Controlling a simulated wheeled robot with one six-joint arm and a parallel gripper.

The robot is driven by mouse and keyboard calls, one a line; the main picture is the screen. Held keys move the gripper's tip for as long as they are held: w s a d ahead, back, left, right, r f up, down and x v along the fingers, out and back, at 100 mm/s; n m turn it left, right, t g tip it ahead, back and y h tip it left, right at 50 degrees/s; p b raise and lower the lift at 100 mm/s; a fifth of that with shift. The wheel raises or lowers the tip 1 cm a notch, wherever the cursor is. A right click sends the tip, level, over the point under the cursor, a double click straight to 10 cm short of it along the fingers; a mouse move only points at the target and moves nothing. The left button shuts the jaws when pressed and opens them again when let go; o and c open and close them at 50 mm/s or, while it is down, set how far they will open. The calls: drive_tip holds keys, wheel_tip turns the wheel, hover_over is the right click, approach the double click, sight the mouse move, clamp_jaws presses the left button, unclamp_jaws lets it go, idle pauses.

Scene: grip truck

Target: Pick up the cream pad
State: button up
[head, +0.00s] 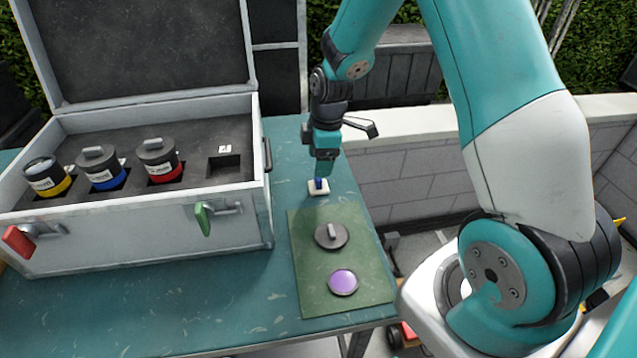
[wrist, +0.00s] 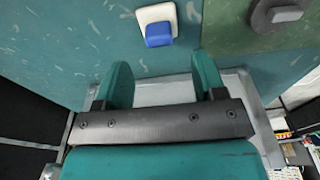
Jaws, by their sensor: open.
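The cream pad (head: 313,190) is a small square with a blue grip block on top. It lies on the teal table just beyond the green mat. It also shows in the wrist view (wrist: 150,13), at the top centre, with its blue block (wrist: 158,35) uncovered. My gripper (head: 322,175) points down over the pad in the head view and partly overlaps it. In the wrist view my gripper (wrist: 163,75) has its two fingers spread apart with nothing between them. The pad lies beyond the fingertips in that view.
The green mat (head: 301,262) holds a dark disc with a handle (head: 331,236) and a purple lens (head: 343,282). An open metal case (head: 140,232) at left holds several lidded canisters and an empty square slot (head: 226,168). The table edge and a low wall (head: 405,170) lie to the right.

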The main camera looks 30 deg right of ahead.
drive_tip(key=shift+w+a+f+p, duration=0.1)
drive_tip(key=shift+f+p, duration=0.3)
drive_tip(key=shift+f, duration=1.05)
drive_tip(key=shift+a+f+p, duration=0.1)
drive_tip(key=shift+f+p, duration=0.25)
drive_tip(key=shift+f, duration=1.05)
drive_tip(key=c, duration=1.1)
drive_tip(key=shift+o, duration=0.2)
drive_tip(key=shift+r, duration=0.15)
wheel_tip(320, 180, up, 20)
drive_tip(key=b, duration=0.2)
drive_tip(key=shift+o, duration=0.6)
